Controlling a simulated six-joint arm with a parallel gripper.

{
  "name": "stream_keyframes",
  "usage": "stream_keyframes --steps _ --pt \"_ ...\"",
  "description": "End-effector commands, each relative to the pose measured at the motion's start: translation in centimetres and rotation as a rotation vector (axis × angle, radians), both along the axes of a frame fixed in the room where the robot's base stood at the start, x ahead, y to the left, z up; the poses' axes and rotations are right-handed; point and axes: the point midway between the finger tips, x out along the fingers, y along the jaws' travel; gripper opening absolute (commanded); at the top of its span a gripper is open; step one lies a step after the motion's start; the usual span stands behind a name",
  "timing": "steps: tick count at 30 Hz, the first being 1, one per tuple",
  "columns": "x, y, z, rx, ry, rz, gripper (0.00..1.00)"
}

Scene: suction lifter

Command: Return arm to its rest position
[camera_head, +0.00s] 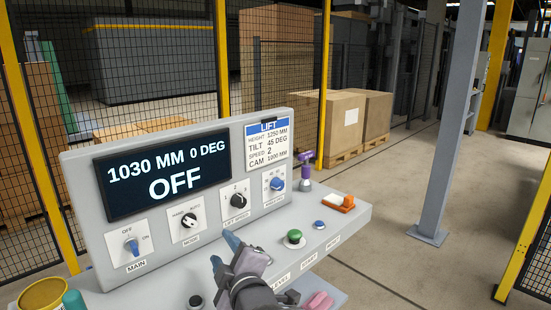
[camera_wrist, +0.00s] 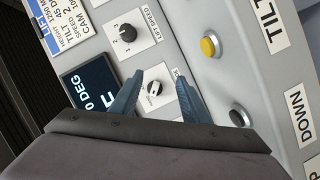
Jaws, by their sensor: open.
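My gripper (camera_head: 224,251) is open and empty in front of the control console (camera_head: 352,222). In the wrist view its two blue fingers (camera_wrist: 158,78) are spread, with the mode knob (camera_wrist: 153,88) showing between them. I cannot tell the gap to the panel. The mode knob (camera_head: 189,220) is left of the gripper in the head view, with the blue main switch (camera_head: 132,246) further left. The lift speed knob (camera_head: 237,200) and a blue knob (camera_head: 277,184) are to the right. The display (camera_head: 165,175) reads 1030 MM, 0 DEG, OFF.
A yellow button (camera_wrist: 209,45) and black button (camera_wrist: 238,116) lie near the fingers. A grey post (camera_head: 452,120) stands beyond.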

Motion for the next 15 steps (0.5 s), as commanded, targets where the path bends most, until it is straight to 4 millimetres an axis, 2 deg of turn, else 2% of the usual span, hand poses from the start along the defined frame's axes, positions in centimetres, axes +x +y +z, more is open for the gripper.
stream_keyframes --steps 1,4,6,8,9,11,15 --pt "1.6 -3.4 0.4 0.094 0.082 -0.099 0.42" --pt "3.6 -9.6 -0.3 0.321 0.245 -0.292 0.42" --pt "4.3 -13.7 -0.8 0.494 0.341 -0.427 0.42" --pt "4.5 -16.8 -1.5 0.632 0.414 -0.531 0.42" --pt "4.0 -18.3 -2.9 0.699 0.479 -0.588 0.42" --pt "2.5 -18.9 -6.1 0.718 0.581 -0.628 0.42" --pt "-2.0 -19.8 -12.2 0.678 0.792 -0.696 0.42"
